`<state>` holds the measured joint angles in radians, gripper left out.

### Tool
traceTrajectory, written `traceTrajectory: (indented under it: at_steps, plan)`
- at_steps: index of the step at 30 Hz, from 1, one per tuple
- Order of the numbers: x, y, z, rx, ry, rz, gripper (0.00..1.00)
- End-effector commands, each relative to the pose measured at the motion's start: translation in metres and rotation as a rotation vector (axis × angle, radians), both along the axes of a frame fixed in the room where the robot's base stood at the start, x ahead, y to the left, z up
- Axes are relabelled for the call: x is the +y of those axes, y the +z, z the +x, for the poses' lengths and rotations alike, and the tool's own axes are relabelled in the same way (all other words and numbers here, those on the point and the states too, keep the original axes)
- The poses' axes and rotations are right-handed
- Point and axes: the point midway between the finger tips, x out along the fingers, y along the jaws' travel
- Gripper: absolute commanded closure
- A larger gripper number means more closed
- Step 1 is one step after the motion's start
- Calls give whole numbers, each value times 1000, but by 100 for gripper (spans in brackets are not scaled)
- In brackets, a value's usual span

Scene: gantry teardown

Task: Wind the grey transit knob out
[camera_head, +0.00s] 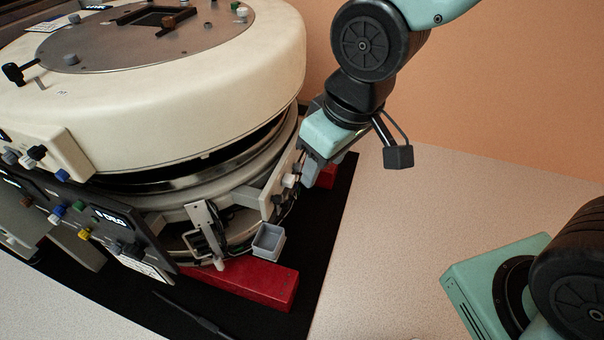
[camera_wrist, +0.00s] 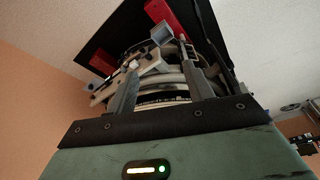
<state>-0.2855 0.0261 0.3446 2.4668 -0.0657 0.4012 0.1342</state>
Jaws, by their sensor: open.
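My gripper (camera_head: 317,172) is at the right side of the large cream round gantry (camera_head: 200,90), pointing down beside a small side plate (camera_head: 268,198). A pale knob (camera_head: 290,180) and a grey knob (camera_head: 277,199) are on this plate, close to the left of my fingers. In the wrist view my gripper (camera_wrist: 160,72) has its two fingers apart, with nothing held between them. The side plate with its small knobs (camera_wrist: 150,58) shows beyond the fingertips. Other grey knobs (camera_head: 71,58) stand on the top plate; I cannot tell which is the transit knob.
A grey open tray (camera_head: 268,240) sits below the side plate, above a red block (camera_head: 255,283). A front panel (camera_head: 120,235) carries several coloured knobs. A black mat (camera_head: 335,225) lies under the machine.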

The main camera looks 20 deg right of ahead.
Motion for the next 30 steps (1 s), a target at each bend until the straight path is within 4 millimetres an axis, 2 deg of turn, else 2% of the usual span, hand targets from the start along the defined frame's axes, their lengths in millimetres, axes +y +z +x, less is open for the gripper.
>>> traceTrajectory:
  at_steps: [1,9,18,24,30]
  plan:
    - [0,-17,15,-23,-18,15,48]
    - [-7,-79,121,-216,-121,155,48]
    - [-31,-145,222,-398,-193,354,48]
    - [-56,-192,273,-485,-220,507,48]
    - [-86,-241,308,-539,-228,673,48]
